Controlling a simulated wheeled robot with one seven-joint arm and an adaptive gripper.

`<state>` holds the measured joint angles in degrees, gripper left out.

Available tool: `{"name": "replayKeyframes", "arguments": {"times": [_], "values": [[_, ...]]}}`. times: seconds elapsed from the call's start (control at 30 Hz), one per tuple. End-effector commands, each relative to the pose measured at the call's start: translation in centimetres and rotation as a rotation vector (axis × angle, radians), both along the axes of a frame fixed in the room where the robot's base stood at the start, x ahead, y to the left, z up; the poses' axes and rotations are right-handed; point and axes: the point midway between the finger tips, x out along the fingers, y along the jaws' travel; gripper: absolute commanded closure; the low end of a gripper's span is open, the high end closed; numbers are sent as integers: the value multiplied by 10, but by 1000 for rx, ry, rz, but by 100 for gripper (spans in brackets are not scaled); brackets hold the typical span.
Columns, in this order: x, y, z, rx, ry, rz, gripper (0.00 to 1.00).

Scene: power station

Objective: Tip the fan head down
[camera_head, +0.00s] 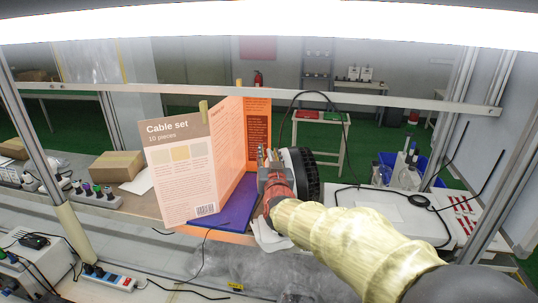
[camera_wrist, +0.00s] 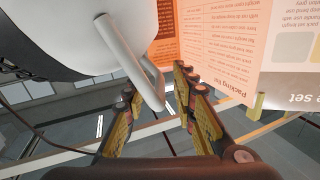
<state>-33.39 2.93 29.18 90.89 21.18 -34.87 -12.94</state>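The fan (camera_head: 305,172) stands beyond my gripper in the head view, with a dark ribbed round head and a pale rim. In the wrist view, the white rounded fan head (camera_wrist: 75,35) fills the upper left, and a light grey bar (camera_wrist: 128,55) runs down from beside it. My gripper (camera_wrist: 155,88) is open, its two yellow-and-black fingers apart. The bar's lower end appears between the fingertips; I cannot tell whether they touch it. In the head view my gripper (camera_head: 268,160) is left of the fan and overlaps it.
A "Cable set" board (camera_head: 180,173) and an orange panel (camera_head: 257,125) stand left of my gripper, over a purple base (camera_head: 232,207). A metal frame bar (camera_head: 400,100) crosses behind. A black cable (camera_head: 347,120) loops beside the fan. A white case (camera_head: 385,213) lies right.

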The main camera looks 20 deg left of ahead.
Motion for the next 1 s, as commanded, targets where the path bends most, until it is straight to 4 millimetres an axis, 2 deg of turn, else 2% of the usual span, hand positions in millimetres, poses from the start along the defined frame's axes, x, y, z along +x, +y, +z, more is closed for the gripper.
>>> {"name": "replayKeyframes", "arguments": {"times": [0.17, 0.63, 1.0], "values": [[0, 0, 0, 0, 0, 0, 73], [0, 0, 0, 0, 0, 0, 100], [0, 0, 0, 0, 0, 0, 100]]}}
